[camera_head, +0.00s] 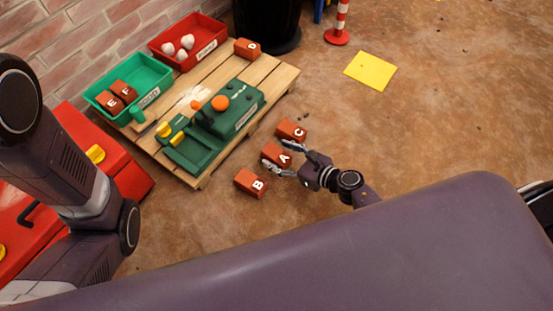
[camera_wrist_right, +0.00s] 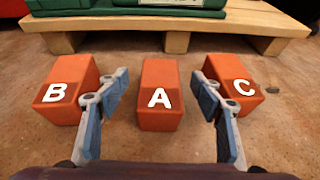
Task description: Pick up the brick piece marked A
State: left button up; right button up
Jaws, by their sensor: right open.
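The brick piece marked A (camera_head: 275,155) lies on the brown floor between the brick marked B (camera_head: 250,183) and the brick marked C (camera_head: 291,130). In the right wrist view brick A (camera_wrist_right: 160,97) is in the middle, with brick B (camera_wrist_right: 62,88) to its left and brick C (camera_wrist_right: 236,90) to its right. My right gripper (camera_head: 294,160) is open. In the wrist view its two fingers (camera_wrist_right: 160,100) stand on either side of brick A, with gaps to it, and partly cover B and C. My left arm shows at the left, but its gripper is not visible.
A wooden pallet (camera_head: 207,172) behind the bricks carries a green machine (camera_head: 236,107), a green bin (camera_head: 150,73) with bricks E and F, a red bin (camera_head: 217,33) with white lumps, and brick D (camera_head: 247,48). A yellow sheet (camera_head: 370,71) lies on open floor.

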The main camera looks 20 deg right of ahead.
jog(key=shift+w+a+f, duration=0.2)
jog(key=shift+w+a, duration=0.2)
jog(key=shift+w, duration=0.2)
jog(key=shift+c, duration=0.6)
jog(key=shift+r, duration=0.1)
grip_shut()
